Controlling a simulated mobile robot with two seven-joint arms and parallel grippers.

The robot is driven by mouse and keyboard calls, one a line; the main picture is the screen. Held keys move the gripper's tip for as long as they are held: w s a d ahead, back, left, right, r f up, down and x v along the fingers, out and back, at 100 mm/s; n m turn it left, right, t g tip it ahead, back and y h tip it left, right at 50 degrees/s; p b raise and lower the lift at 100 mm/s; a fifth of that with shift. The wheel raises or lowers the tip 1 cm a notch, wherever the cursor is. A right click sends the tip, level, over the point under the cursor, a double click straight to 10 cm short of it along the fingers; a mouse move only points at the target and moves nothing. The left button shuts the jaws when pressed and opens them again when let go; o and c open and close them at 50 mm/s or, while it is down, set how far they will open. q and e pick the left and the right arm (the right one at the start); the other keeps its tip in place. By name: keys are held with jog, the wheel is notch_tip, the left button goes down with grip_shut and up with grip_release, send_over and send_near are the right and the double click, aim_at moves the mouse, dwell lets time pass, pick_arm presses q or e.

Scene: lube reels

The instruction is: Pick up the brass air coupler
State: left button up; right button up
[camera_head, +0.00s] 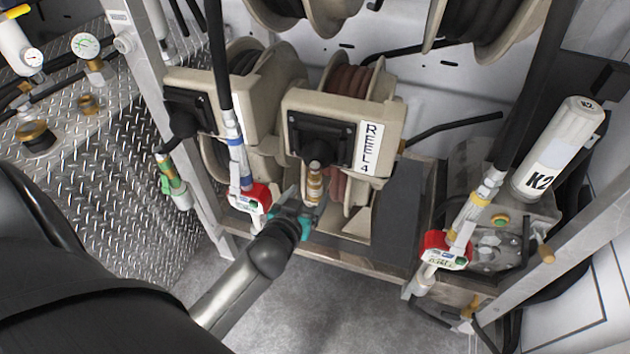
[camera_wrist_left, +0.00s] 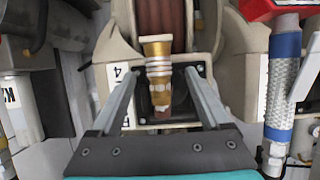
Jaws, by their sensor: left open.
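The brass air coupler (camera_head: 314,184) hangs below the black outlet on the front of the reel labelled REEL 4. It has gold-coloured and pale ringed sections. My left gripper (camera_head: 305,203), with teal parts, is at the coupler's lower end in the head view. In the left wrist view the coupler (camera_wrist_left: 159,62) lies in line with the gap between the two open fingers (camera_wrist_left: 163,73), with space on both sides. I cannot tell how deep it sits between them. My right gripper is not in view.
A red-and-white meter handle (camera_head: 254,200) hangs just left of my gripper; it also shows in the left wrist view. Another red handle (camera_head: 447,250) hangs at the right. The REEL 4 housing (camera_head: 340,105) is right above the coupler. The grey floor (camera_head: 330,305) below is clear.

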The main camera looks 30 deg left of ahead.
aim_at(313, 190)
pick_arm(q)
jog(key=shift+b+x, duration=0.6)
jog(key=shift+x, duration=2.05)
jog(key=shift+d+r, duration=0.1)
jog(key=shift+r, duration=0.1)
grip_shut()
